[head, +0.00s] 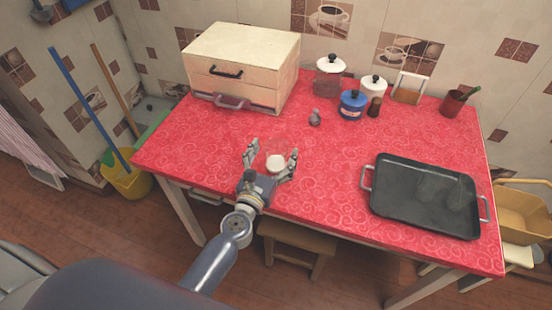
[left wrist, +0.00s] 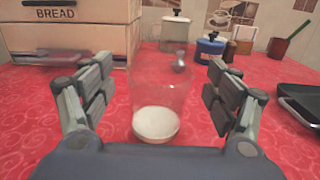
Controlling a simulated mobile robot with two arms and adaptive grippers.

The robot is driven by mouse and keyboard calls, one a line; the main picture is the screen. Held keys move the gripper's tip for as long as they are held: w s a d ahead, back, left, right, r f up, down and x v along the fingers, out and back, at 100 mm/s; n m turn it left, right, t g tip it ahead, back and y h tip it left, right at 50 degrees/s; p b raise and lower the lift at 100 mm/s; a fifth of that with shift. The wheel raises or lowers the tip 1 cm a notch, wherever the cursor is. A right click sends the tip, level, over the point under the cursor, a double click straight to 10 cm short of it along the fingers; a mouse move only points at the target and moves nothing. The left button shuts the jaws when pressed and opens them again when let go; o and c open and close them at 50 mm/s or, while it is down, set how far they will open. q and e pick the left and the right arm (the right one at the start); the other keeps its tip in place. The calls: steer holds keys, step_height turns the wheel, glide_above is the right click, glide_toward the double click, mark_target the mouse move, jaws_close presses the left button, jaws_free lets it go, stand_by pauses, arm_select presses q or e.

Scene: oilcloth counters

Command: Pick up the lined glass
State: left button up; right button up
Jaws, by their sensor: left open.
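A clear glass (head: 276,157) with a white layer at its bottom stands upright on the red oilcloth table near the front edge. In the left wrist view the glass (left wrist: 158,100) is in the middle, between the fingers. I cannot make out lines on its wall. My left gripper (head: 271,160) is open, with one finger on each side of the glass. In the left wrist view gaps show between both fingers (left wrist: 158,98) and the glass. My right gripper is not in view.
A wooden bread box (head: 243,60) stands behind on the left. A black tray (head: 424,194) lies to the right. White-lidded jars (head: 329,76), a blue pot (head: 353,105) and a small grey item (head: 315,117) stand behind. Red cloth (head: 325,170) between glass and tray is clear.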

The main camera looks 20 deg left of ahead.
arm_select(q)
steer(key=shift+w, duration=1.1)
steer(key=c, duration=1.7)
steer(key=shift+o, duration=0.2)
steer(key=shift+r, duration=0.15)
